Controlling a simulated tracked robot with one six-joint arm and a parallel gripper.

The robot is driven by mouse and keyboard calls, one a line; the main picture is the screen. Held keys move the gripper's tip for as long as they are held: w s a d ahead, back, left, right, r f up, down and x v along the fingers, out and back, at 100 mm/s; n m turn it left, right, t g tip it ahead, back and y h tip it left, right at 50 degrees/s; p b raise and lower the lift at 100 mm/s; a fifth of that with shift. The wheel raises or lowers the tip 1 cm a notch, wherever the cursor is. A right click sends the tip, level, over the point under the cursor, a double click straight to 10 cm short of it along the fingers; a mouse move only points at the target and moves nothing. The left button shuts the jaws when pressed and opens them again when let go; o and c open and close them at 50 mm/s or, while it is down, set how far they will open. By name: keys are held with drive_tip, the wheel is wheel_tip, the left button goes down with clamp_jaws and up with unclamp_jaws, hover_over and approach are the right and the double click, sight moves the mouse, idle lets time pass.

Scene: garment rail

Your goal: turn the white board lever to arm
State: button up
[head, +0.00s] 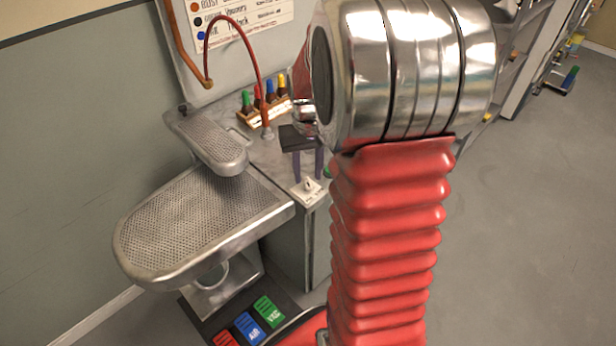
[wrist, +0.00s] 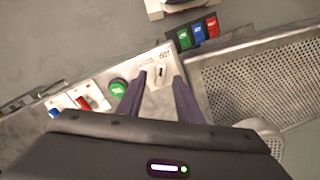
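The white board lever (head: 308,186) sits on a small pale plate at the front corner of the metal worktop, beside the perforated board. In the wrist view the lever's plate (wrist: 152,78) shows between my fingers; small lettering on it is too blurred to read. My gripper (head: 308,177) has two dark purple fingers pointing down, apart and empty, just behind and above the lever in the head view. In the wrist view my gripper (wrist: 160,74) has its fingertips on either side of the lever. I cannot tell whether they touch it.
A green button (wrist: 118,88) and a red switch (wrist: 84,103) sit left of the lever in the wrist view. The large perforated board (head: 190,225) and a smaller one (head: 208,138) stand left. Coloured pedals (head: 250,328) lie on the floor; bottles (head: 268,98) stand behind.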

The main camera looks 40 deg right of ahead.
sight(308, 182)
wheel_tip(308, 182, up, 11)
idle(0.4)
idle(0.4)
drive_tip(key=s+a+r+n+t, duration=0.1)
drive_tip(key=s+a+n+t, duration=0.1)
drive_tip(key=s+a, duration=0.5)
drive_tip(key=s+a+r+n+t, duration=0.2)
drive_tip(key=s+a, duration=0.4)
drive_tip(key=a, duration=0.8)
drive_tip(key=shift+s+r+n+t, duration=0.15)
drive_tip(key=shift+s+n+t, duration=0.2)
drive_tip(key=shift+t, duration=0.45)
